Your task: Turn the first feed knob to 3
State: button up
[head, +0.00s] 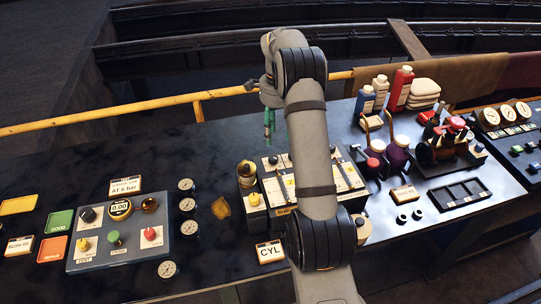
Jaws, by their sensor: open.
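My gripper (269,124) hangs from the bent arm with its teal fingers pointing down, above the back edge of the bench and the central feed unit. It is open and empty, apart from everything below. The central unit (278,187) has pale top panels with yellow number marks and small dark knobs, one of them a knob at its back left (273,160). A yellow knob (254,198) sits on its left side. I cannot read which is the first feed knob or its setting. My arm hides part of the unit's middle.
A control panel (120,262) with yellow, green and red knobs lies at left. Several gauges (188,228) stand beside it. A yellow rail (150,104) runs behind the bench. Bottles (402,88), oil cans (398,153) and a small engine model (447,145) stand at right. A CYL sign (270,252) lies in front.

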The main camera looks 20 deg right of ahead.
aim_at(273, 157)
jog(key=f+p, duration=0.1)
jog(key=f, duration=0.2)
jog(key=f+p, duration=0.1)
jog(key=f, duration=0.2)
jog(key=a+f, duration=0.1)
jog(key=f, duration=0.3)
jog(key=shift+w+a+p, duration=0.1)
jog(key=shift+w+p, duration=0.05)
jog(key=shift+p, duration=0.25)
jog(key=shift+f, duration=0.2)
jog(key=shift+c, duration=0.7)
grip_shut()
